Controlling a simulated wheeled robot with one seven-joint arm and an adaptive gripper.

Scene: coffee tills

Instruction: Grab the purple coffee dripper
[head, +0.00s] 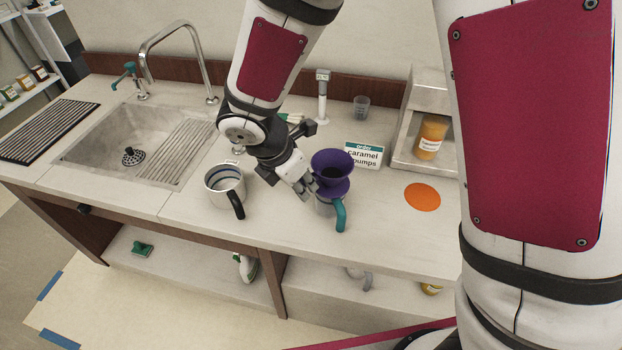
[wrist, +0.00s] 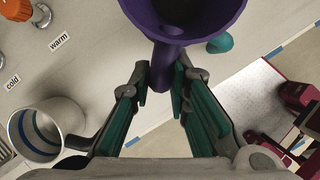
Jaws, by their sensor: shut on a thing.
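The purple coffee dripper (head: 332,161) is a cone with a wide rim, upright on top of a metal mug with a teal handle (head: 340,216) on the counter. My gripper (head: 309,187) is at the dripper's left side, low near its base. In the wrist view, the dripper (wrist: 190,12) fills the top middle, and its purple handle (wrist: 163,62) comes down between the fingers of my gripper (wrist: 168,85), which are shut on it. The mug is mostly hidden under the dripper; its teal part (wrist: 220,42) shows at the right.
A steel pitcher with a black handle (head: 225,183) stands left of my gripper. A caramel sign (head: 364,155), an orange disc (head: 422,197) and an orange jar (head: 431,137) in a box are to the right. The sink (head: 113,140) is at the left.

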